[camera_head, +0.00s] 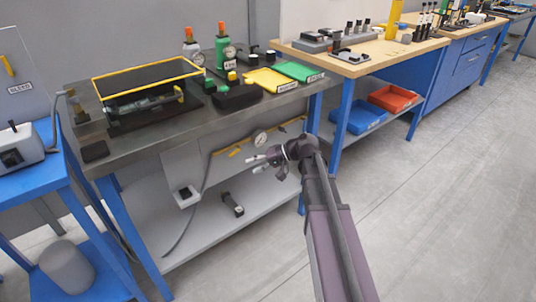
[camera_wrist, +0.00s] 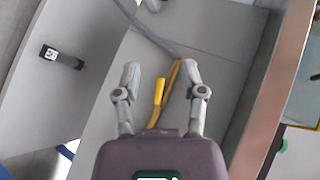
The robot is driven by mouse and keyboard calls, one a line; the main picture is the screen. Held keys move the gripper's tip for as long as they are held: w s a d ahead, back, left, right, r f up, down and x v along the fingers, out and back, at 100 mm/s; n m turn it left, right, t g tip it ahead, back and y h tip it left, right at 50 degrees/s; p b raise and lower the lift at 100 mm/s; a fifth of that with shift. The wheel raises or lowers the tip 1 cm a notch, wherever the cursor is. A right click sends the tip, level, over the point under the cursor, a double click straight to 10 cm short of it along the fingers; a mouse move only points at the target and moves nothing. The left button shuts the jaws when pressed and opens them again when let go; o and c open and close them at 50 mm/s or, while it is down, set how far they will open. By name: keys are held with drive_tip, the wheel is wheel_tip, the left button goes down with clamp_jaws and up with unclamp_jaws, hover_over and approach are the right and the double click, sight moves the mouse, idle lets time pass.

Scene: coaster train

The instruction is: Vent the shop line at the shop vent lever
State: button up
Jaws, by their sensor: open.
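My gripper (camera_head: 252,165) is in front of this panel, below and right of the lever. In the wrist view my gripper (camera_wrist: 160,75) is open, its fingers wide apart, with nothing held.
The steel bench (camera_head: 150,148) overhangs the panel. A hose hangs at the left beside a small box (camera_head: 185,193). Another yellow lever (camera_head: 7,65) is on the far-left panel. The floor at right is clear.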

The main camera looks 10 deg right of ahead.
drive_tip(key=s+d+r+g+h+p, duration=0.2)
drive_tip(key=s+r+h+p, duration=0.6)
drive_tip(key=p, duration=1.1)
drive_tip(key=shift+s+r+n+h, duration=0.3)
drive_tip(key=shift+s+r+n, duration=0.1)
drive_tip(key=shift+s+r, duration=1.2)
drive_tip(key=shift+s+f, duration=0.15)
drive_tip(key=shift+f, duration=0.1)
drive_tip(key=w+a+f+t+y+b, duration=0.2)
drive_tip(key=w+f+y+b, duration=0.55)
drive_tip(key=b, duration=0.75)
drive_tip(key=w+d+f+m+t+y+b, duration=0.1)
drive_tip(key=w+d+f+t+y+b, duration=0.3)
drive_tip(key=b, duration=1.3)
drive_tip(key=w+d+f+t, duration=0.1)
drive_tip(key=w+d+f, duration=0.2)
drive_tip(key=w, duration=0.3)
drive_tip(key=shift+t+y, duration=0.3)
drive_tip(key=shift+y, duration=0.05)
